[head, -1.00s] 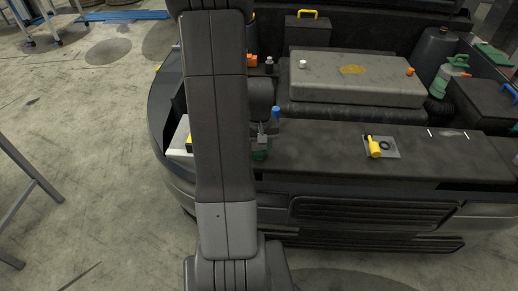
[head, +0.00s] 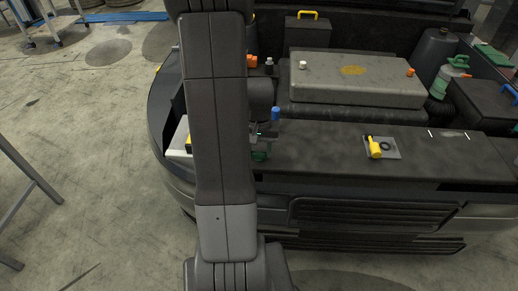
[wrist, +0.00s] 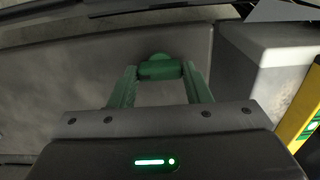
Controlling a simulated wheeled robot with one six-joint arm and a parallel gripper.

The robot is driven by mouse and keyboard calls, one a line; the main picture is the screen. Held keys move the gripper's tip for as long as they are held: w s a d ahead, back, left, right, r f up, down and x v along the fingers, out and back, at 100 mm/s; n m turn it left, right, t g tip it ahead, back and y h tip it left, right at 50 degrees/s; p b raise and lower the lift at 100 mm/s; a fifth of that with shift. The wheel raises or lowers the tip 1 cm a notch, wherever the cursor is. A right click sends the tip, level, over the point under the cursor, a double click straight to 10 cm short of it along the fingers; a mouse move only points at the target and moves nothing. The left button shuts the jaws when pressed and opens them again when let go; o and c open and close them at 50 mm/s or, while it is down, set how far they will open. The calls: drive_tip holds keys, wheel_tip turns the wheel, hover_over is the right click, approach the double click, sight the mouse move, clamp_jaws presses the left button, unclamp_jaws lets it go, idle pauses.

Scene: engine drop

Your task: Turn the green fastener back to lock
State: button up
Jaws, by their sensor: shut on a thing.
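The green fastener (wrist: 160,70) is in the upper middle of the wrist view, with its bar crosswise between the two green fingers of my gripper (wrist: 159,72). A rounded green part shows just behind the bar. The fingers are shut on the bar from both sides. In the head view, a small green patch (head: 260,156) shows beside my arm at the front panel of the engine bay. My arm hides most of the gripper there. How far the fastener is turned cannot be told.
A blue cap (head: 275,113) stands close to the right of my wrist. A yellow-handled fastener on a grey plate (head: 392,152) is further right on the dark front panel (head: 330,150). A grey engine cover (head: 345,90) lies behind. A yellow part (wrist: 303,118) is at the right in the wrist view.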

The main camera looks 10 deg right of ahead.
sight(259, 152)
drive_tip(key=o, duration=1)
wheel_tip(259, 152, up, 14)
drive_tip(key=shift+f+p, duration=0.1)
drive_tip(key=shift+p, duration=0.4)
wheel_tip(259, 152, down, 14)
drive_tip(key=shift+r+b, duration=0.1)
drive_tip(key=shift+b, duration=0.45)
